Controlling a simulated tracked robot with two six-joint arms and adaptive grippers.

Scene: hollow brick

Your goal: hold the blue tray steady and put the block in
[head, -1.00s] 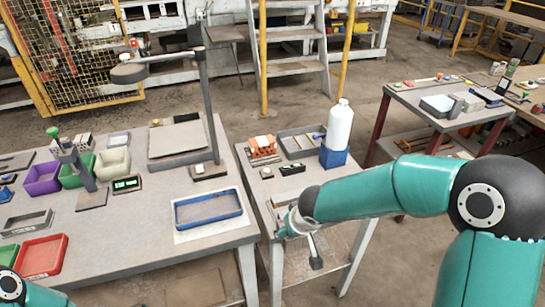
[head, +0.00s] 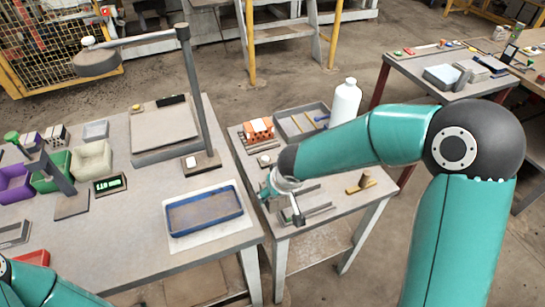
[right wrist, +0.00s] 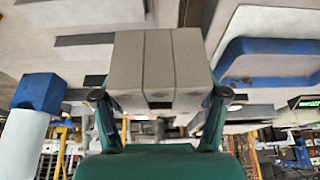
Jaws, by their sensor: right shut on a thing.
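The blue tray (head: 205,210) lies on a white sheet near the right edge of the main table, and it looks empty. It also shows at the upper right of the right wrist view (right wrist: 270,46). My right gripper (head: 268,190) is over the left side of the side table, just right of the tray. In the right wrist view the gripper (right wrist: 160,98) is shut on a grey block (right wrist: 158,62), with one finger at each side. The block is hard to make out in the head view. My left gripper is out of view; only part of my left arm shows at bottom left.
A lamp-like stand (head: 200,95) rises behind the tray. The side table holds a grey tray (head: 300,122), orange bricks (head: 258,130) and a white bottle (head: 345,102). Green (head: 52,172) and cream bins (head: 92,160) stand at left. A gap separates the two tables.

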